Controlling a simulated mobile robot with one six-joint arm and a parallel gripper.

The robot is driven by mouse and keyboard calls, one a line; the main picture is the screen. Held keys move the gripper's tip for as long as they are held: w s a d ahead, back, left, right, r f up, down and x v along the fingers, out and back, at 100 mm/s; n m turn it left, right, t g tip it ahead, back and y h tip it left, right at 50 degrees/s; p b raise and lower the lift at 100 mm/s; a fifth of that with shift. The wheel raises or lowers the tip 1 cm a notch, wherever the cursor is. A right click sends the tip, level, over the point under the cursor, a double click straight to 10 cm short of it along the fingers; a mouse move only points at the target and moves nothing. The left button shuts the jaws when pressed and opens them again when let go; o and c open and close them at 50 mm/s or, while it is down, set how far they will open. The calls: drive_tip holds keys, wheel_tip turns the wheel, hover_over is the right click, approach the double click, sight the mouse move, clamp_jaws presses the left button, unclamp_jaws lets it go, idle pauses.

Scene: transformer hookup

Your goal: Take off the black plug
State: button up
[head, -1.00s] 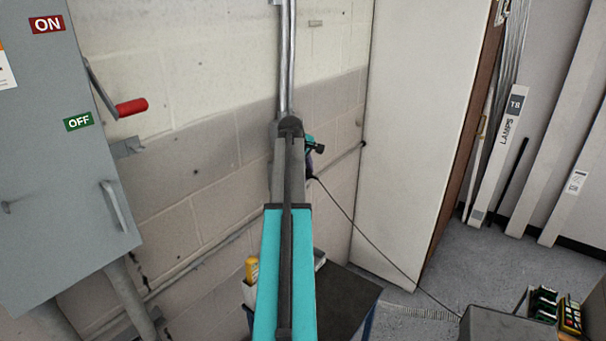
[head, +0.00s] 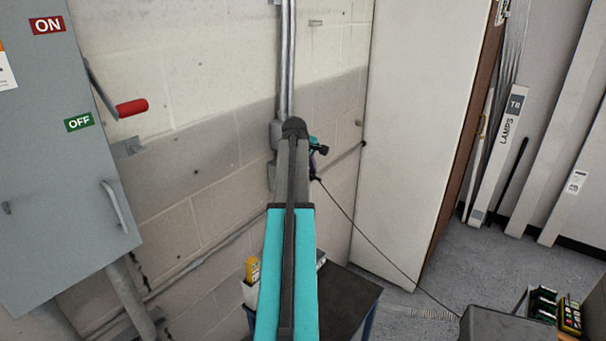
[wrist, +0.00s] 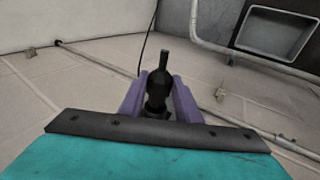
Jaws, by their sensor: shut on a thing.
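The black plug (wrist: 157,85) stands between the two purple fingers of my gripper (wrist: 158,95) in the wrist view. The fingers are shut on it, one on each side. In the head view my gripper (head: 316,160) is at the wall, to the right of the end of my arm, and the plug is too small to make out there. A thin black cord (head: 352,222) runs from the gripper down to the right. The socket is hidden behind my arm, so I cannot tell whether the plug touches it.
A grey switch box (head: 60,170) with a red-handled lever (head: 132,107) is on the left. A conduit (head: 287,60) runs down the wall. A tall white panel (head: 415,130) stands right of the gripper. A dark-topped cart (head: 350,298) is below.

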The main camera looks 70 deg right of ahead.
drive_tip(key=shift+s+a, duration=0.1)
drive_tip(key=shift+s, duration=0.3)
idle(0.4)
drive_tip(key=s, duration=0.2)
drive_tip(key=s+a, duration=0.1)
drive_tip(key=s, duration=0.1)
drive_tip(key=shift+s+a, duration=0.15)
drive_tip(key=shift+s, duration=0.15)
idle(0.4)
